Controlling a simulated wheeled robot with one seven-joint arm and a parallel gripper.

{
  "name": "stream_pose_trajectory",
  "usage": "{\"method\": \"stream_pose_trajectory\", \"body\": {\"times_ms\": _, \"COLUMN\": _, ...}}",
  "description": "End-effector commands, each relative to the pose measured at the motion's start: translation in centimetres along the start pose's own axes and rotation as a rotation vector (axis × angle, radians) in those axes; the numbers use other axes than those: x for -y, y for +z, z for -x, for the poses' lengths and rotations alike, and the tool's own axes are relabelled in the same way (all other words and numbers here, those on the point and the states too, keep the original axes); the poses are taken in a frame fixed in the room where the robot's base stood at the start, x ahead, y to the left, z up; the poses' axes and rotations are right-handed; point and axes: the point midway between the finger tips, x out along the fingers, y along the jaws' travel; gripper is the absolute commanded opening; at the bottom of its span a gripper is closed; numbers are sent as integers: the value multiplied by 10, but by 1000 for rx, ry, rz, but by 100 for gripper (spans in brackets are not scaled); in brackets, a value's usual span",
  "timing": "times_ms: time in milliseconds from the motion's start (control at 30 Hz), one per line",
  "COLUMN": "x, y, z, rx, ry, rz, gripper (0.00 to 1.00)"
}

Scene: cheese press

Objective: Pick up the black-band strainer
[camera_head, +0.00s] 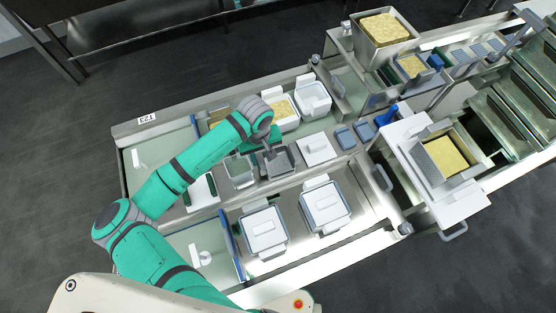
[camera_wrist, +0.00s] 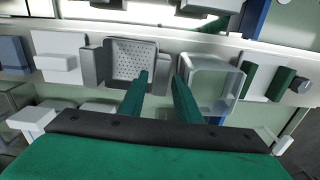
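A grey strainer with a perforated floor (camera_wrist: 132,62) and dark grey side pieces sits in the work table. It also shows in the head view (camera_head: 280,162), partly covered by my gripper. I take it for the black-band strainer, though no band is clearly readable. My gripper (camera_wrist: 161,76) has its two green fingers apart. In the wrist view, one fingertip overlaps the strainer's right part and the other lies to the right of its right side piece. I see nothing held, and contact cannot be told. In the head view my gripper (camera_head: 267,143) is over the strainer's upper left.
An open clear-walled container (camera_wrist: 214,78) stands right of the strainer in the wrist view. White tubs (camera_head: 313,98) stand behind, and white lidded boxes (camera_head: 263,231) stand in front.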

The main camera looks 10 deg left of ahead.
Motion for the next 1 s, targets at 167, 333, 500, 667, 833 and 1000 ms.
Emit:
{"method": "stream_pose_trajectory", "body": {"times_ms": 167, "x": 3, "y": -3, "z": -22, "rx": 1, "ry": -3, "rz": 1, "gripper": 30}}
{"method": "stream_pose_trajectory", "body": {"times_ms": 333, "x": 3, "y": -4, "z": -43, "rx": 1, "ry": -1, "rz": 1, "gripper": 30}}
{"method": "stream_pose_trajectory", "body": {"times_ms": 500, "x": 3, "y": -4, "z": -50, "rx": 0, "ry": 1, "rz": 2, "gripper": 30}}
{"method": "stream_pose_trajectory", "body": {"times_ms": 667, "x": 4, "y": -4, "z": -50, "rx": 0, "ry": 1, "rz": 4, "gripper": 30}}
{"method": "stream_pose_trajectory", "body": {"times_ms": 833, "x": 7, "y": -5, "z": -50, "rx": 0, "ry": 1, "rz": 8, "gripper": 0}}
{"method": "stream_pose_trajectory", "body": {"times_ms": 1000, "x": 6, "y": -5, "z": -50, "rx": 0, "ry": 1, "rz": 6, "gripper": 0}}
